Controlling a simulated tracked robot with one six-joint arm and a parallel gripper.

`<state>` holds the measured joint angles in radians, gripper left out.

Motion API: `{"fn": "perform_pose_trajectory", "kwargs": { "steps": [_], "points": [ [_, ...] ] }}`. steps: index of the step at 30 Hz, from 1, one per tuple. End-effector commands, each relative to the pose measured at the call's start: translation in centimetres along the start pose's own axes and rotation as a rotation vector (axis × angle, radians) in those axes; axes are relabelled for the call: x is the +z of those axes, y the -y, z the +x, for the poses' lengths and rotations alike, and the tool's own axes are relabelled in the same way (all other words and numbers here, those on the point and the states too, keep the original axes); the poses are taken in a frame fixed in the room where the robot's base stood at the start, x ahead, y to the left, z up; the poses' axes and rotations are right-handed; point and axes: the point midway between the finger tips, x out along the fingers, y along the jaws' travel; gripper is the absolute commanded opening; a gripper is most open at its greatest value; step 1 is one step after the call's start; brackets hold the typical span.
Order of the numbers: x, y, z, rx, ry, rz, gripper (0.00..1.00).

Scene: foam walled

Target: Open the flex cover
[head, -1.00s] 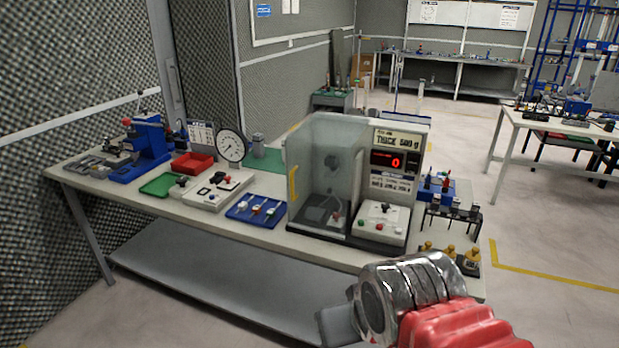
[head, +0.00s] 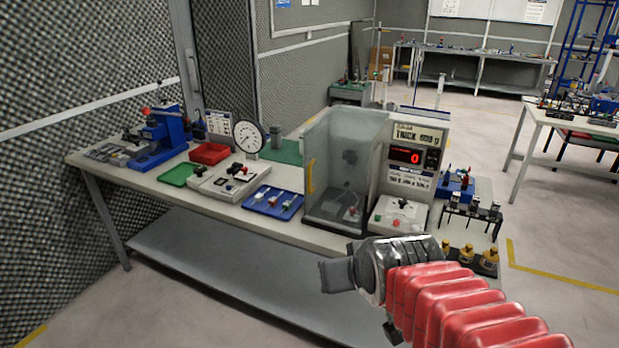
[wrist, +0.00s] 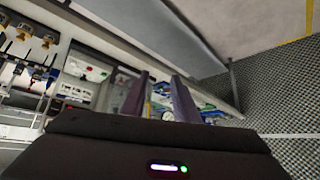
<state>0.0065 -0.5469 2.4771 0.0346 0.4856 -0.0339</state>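The flex cover (head: 338,150) is a clear, box-like cover on the front left of a tester with a red digital display (head: 407,155). It appears closed, with a yellow handle (head: 310,176) upright on its left edge. My gripper (head: 336,276) is in front of the table's front edge, below the cover and apart from it. In the wrist view my gripper (wrist: 158,82) shows two dark fingers with a gap between them and nothing held.
A blue tray (head: 272,203) with small tools lies left of the tester. A dial gauge (head: 248,137) stands behind it. Yellow-based items (head: 470,255) and a black rack (head: 470,212) stand to the right. The table (head: 215,215) has a lower shelf.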

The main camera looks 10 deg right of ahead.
Motion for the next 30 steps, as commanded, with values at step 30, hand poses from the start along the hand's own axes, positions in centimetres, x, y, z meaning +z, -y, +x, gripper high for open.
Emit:
{"fn": "perform_pose_trajectory", "kwargs": {
  "steps": [30],
  "points": [
    [-15.8,-0.2,14.9,0.036,-0.748,0.011,0.27]
  ]
}}
